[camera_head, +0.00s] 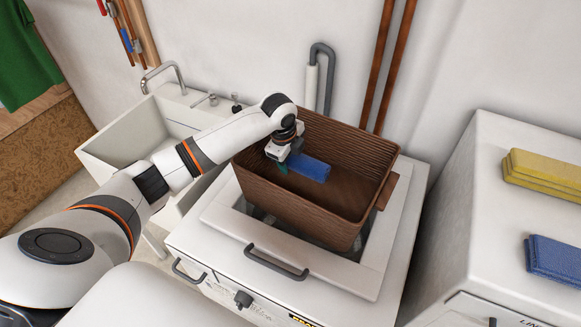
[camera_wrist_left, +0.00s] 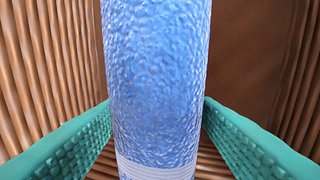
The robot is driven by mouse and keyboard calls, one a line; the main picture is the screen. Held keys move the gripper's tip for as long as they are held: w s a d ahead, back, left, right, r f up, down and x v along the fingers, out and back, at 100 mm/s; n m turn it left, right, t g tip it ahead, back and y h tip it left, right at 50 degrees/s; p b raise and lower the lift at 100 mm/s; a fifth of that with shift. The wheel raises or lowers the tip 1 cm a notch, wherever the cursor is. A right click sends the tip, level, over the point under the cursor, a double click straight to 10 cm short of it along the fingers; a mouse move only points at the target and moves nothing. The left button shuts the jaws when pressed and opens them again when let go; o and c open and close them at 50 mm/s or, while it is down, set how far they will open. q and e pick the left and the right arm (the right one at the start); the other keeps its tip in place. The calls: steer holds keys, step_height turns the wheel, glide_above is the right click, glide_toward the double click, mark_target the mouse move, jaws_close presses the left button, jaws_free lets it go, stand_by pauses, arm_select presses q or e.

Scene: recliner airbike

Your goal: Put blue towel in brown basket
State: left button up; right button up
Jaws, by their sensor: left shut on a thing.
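The brown basket (camera_head: 292,210) has woven-look walls and stands on the white top-lid appliance in the middle of the head view. My left gripper (camera_head: 285,166) reaches down inside the basket, near its left end. It is shut on a blue towel (camera_head: 311,168), which sits within the basket's walls; I cannot tell if it touches the floor of the basket. In the left wrist view the towel (camera_wrist_left: 157,80) stands between the green fingers (camera_wrist_left: 157,105), with a pale band low on it and the basket's brown ribbed walls (camera_wrist_left: 45,65) around. My right gripper is not in view.
A second blue towel (camera_head: 553,261), folded, and a stack of yellow towels (camera_head: 545,171) lie on the white appliance (camera_head: 480,190) at right. A white sink (camera_head: 140,130) with a tap stands at left. Copper pipes (camera_head: 388,65) run up the wall behind the basket.

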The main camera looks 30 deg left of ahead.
mark_target(289, 170)
arm_select(q)
steer(key=shift+f, duration=0.3)
step_height(289, 170, down, 4)
steer(key=shift+s+r+p, duration=0.15)
steer(key=shift+r+p, duration=0.05)
steer(key=shift+p, duration=0.15)
steer(key=shift+f, duration=0.3)
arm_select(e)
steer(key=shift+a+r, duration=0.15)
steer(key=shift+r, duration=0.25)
arm_select(q)
steer(key=shift+f, duration=0.15)
steer(key=shift+f, duration=0.15)
steer(key=o, duration=1)
